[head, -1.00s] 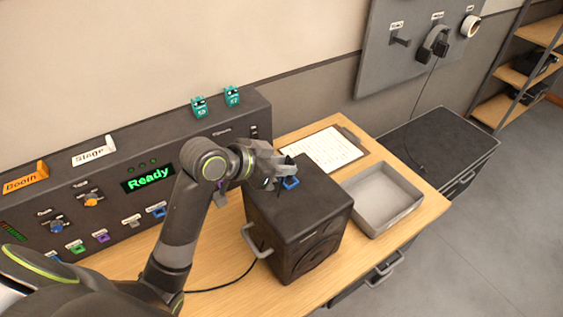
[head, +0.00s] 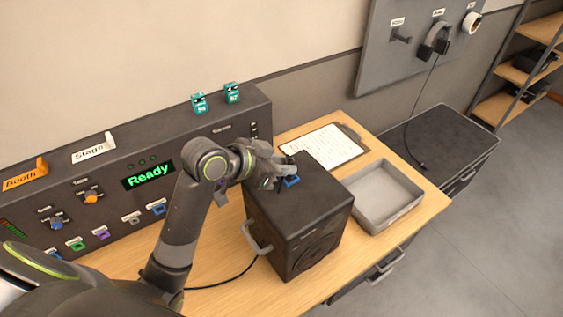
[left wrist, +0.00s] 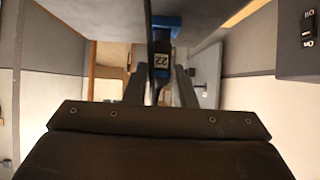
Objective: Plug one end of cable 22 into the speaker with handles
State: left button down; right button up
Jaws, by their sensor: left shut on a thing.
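The black speaker (head: 300,215) stands on the wooden desk, with a grey handle (head: 257,238) on its near left side. A blue piece (head: 291,181) shows on its top, by my left gripper (head: 274,176). In the left wrist view, my left gripper (left wrist: 160,88) is shut on the plug of cable 22 (left wrist: 160,62), labelled "22". A blue piece (left wrist: 165,24) lies right beyond the plug; I cannot tell whether the plug is seated in it. A dark cable runs past the plug. My right gripper is not in view.
A console with a "Ready" display (head: 148,176) lines the desk's back. A clipboard (head: 322,147) and an empty grey tray (head: 352,188) lie right of the speaker. A black cable (head: 225,281) lies on the desk. Two teal blocks (head: 232,92) sit on the console.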

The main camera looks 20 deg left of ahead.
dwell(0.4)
pick_arm(q)
jog(key=shift+f, duration=0.45)
jog(key=shift+s+f, duration=0.1)
jog(key=shift+f, duration=0.3)
dwell(0.9)
jog(key=c, duration=1.1)
grip_release()
jog(key=shift+r, duration=0.1)
